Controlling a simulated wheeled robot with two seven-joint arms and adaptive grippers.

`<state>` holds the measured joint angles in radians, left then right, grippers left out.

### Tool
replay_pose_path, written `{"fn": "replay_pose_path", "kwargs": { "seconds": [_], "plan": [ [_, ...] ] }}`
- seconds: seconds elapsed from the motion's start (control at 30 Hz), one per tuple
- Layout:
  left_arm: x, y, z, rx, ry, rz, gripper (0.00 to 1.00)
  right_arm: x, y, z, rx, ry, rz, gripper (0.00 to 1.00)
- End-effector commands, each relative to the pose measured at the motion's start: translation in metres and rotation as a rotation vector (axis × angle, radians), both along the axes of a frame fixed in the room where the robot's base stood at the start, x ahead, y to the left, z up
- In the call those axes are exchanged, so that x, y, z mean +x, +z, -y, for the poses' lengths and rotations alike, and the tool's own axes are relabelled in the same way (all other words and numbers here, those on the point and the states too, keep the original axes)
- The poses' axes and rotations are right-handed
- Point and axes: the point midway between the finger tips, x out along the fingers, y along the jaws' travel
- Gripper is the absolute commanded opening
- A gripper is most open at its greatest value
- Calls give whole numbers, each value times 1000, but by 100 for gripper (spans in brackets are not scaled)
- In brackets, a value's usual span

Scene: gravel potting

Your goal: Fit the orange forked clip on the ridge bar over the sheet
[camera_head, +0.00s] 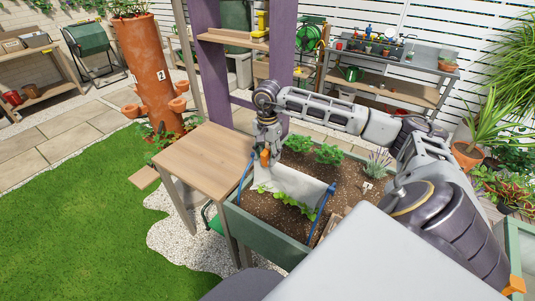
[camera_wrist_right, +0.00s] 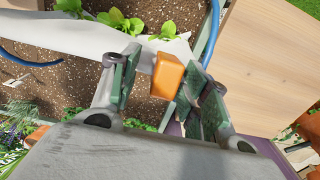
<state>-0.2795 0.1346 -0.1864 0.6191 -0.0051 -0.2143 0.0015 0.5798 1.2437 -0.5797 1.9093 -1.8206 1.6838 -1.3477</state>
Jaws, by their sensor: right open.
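The orange clip (camera_head: 265,157) stands at the upper left end of the pale sheet (camera_head: 293,184), which hangs over the planter between blue hoops (camera_head: 322,203). My right gripper (camera_head: 264,152) is directly above the clip. In the right wrist view, the open fingers of the right gripper (camera_wrist_right: 160,72) stand on either side of the orange block of the clip (camera_wrist_right: 168,76), with a gap at least on the left. The clip meets the edge of the sheet (camera_wrist_right: 85,35) there. Its prongs and the ridge bar are hidden, so I cannot tell how it is seated. My left gripper is out of view.
The green planter (camera_head: 262,237) holds soil, seedlings and leafy plants. A wooden table (camera_head: 205,152) stands close on its left, and a purple post (camera_head: 206,60) rises behind. Lawn (camera_head: 90,215) lies open at the left.

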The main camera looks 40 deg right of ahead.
Motion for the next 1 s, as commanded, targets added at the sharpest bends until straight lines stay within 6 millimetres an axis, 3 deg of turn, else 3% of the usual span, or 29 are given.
{"fn": "replay_pose_path", "kwargs": {
  "seconds": [0.37,1.0],
  "plan": [
    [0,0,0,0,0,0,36,1,9,0,1,0,2,46],
    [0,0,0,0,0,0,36,1,88,0,1,1,4,46]
  ]
}}
